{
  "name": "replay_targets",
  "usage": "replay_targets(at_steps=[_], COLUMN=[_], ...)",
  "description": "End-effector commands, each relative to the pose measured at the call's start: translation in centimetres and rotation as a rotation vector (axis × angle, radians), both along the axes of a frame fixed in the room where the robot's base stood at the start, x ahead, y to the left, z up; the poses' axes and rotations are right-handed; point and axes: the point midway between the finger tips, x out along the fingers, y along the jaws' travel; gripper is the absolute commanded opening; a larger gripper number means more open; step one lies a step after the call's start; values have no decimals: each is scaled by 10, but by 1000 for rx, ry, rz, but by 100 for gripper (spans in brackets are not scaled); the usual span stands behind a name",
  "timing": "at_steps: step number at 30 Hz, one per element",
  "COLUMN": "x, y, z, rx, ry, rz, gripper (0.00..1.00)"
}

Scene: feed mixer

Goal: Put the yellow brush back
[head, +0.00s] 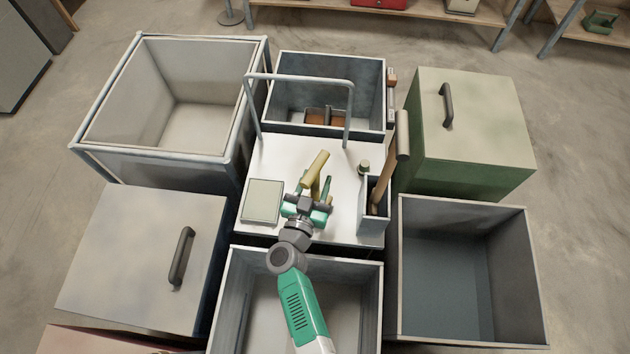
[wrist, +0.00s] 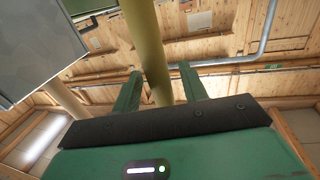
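The yellow brush shows as a thick yellow handle (head: 317,168) in the head view, tilted above the white tabletop (head: 275,160). Its bristle end is hidden behind my gripper. My gripper (head: 314,184) is at the handle, with one green finger on each side. In the wrist view, the yellow handle (wrist: 149,50) rises between the two fingertips (wrist: 160,70), with a visible gap to each finger. The fingers look apart, not closed on it. A narrow grey holder (head: 370,222) at the right of the tabletop contains a wooden-handled tool (head: 382,190).
A flat pale pad (head: 262,201) lies left of my gripper. A metal rail (head: 300,78) arches over the table's back. Open bins stand at back left (head: 152,166), back (head: 325,56), right (head: 541,290) and front (head: 372,268). Lidded boxes stand left (head: 130,250) and right (head: 480,110).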

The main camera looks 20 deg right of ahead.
Motion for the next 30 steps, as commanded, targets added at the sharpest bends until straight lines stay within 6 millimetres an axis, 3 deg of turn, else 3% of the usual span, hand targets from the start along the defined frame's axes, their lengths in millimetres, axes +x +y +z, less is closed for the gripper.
replay_targets(at_steps=[5,15,21,30], x=[-1,-61,-85,-91], y=[1,54,75,79], z=[5,6,3,2], rx=[-1,-1,0,0], ry=[1,2,1,0], rz=[0,4,2,0], gripper=[43,43,43,43])
